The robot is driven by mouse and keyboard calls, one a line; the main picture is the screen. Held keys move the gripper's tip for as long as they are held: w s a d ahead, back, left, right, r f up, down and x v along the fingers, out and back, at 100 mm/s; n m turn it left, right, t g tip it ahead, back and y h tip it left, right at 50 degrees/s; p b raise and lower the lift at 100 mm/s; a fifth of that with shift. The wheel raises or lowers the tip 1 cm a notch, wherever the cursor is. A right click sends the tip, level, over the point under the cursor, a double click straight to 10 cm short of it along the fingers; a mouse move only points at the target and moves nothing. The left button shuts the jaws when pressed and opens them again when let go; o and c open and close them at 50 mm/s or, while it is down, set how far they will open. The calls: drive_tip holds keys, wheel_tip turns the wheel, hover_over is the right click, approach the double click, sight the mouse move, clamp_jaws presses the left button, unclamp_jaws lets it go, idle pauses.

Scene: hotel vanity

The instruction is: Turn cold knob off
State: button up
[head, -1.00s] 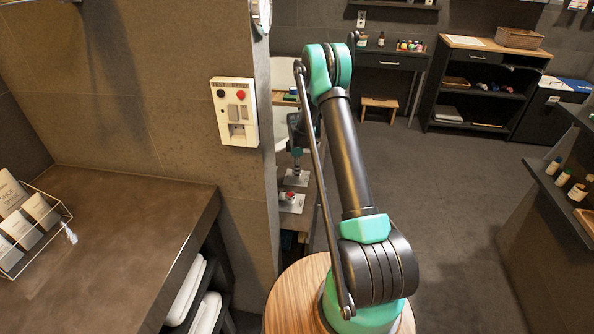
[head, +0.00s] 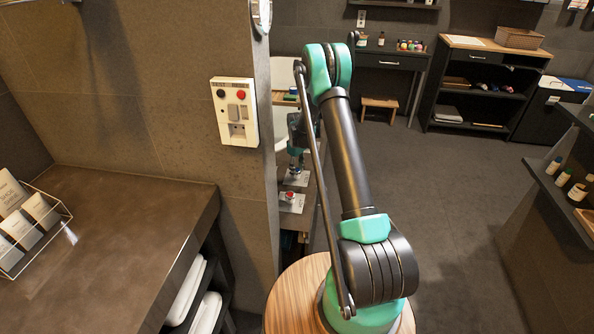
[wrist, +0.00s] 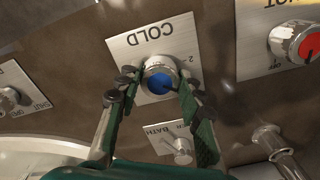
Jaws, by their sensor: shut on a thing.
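The cold knob (wrist: 160,80) is a silver knob with a blue cap on a square metal plate (wrist: 122,46) marked COLD, upside down in the wrist view. My gripper (wrist: 158,84) has its two green-and-dark fingers on either side of this knob, shut on it. In the head view my gripper (head: 296,162) is small, down at the plate (head: 297,180) beyond the wall edge, and the cold knob is hidden under it. Where the knob's pointer stands is too small to read.
The hot knob (wrist: 297,42) with a red cap sits right of the cold one. A bath lever (wrist: 180,148) and a metal pipe (wrist: 272,140) are close below. A wall (head: 235,180) stands left of my arm.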

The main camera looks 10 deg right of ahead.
sight(297, 170)
drive_tip(key=m, duration=0.5)
drive_tip(key=shift+m, duration=2.4)
drive_tip(key=o, duration=1.2)
drive_tip(key=shift+c, duration=0.2)
wheel_tip(297, 170, up, 12)
